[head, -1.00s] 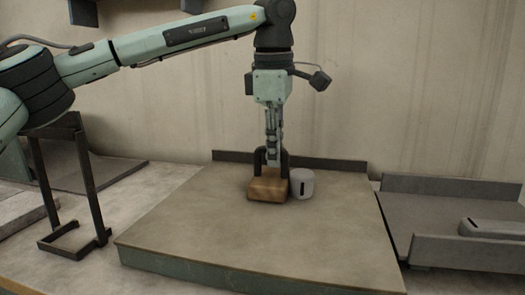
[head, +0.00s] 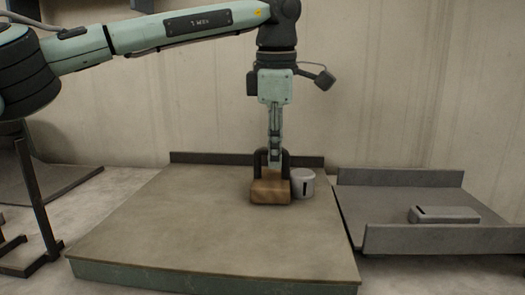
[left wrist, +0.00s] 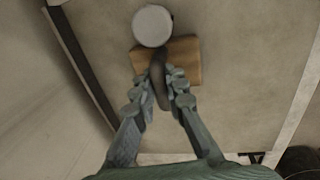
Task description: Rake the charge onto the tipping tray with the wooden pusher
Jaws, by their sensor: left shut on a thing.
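My left gripper (head: 274,160) is shut on the dark handle of the wooden pusher (head: 270,191), which stands on the flat board (head: 190,225). In the left wrist view the fingers (left wrist: 158,85) close around the handle, with the wooden block (left wrist: 186,62) beyond. The charge, a grey cylinder with a dark slot (head: 304,182), stands upright just right of the block, touching or nearly so. Its round top also shows in the left wrist view (left wrist: 152,26). The grey tipping tray (head: 430,238) lies right of the board. My right gripper is not in view.
A grey bar-like block (head: 444,214) lies on the tray. Low rails stand along the back of the board (head: 215,158) and tray (head: 400,177). A dark metal frame (head: 35,200) stands at the left. The board's front and left are clear.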

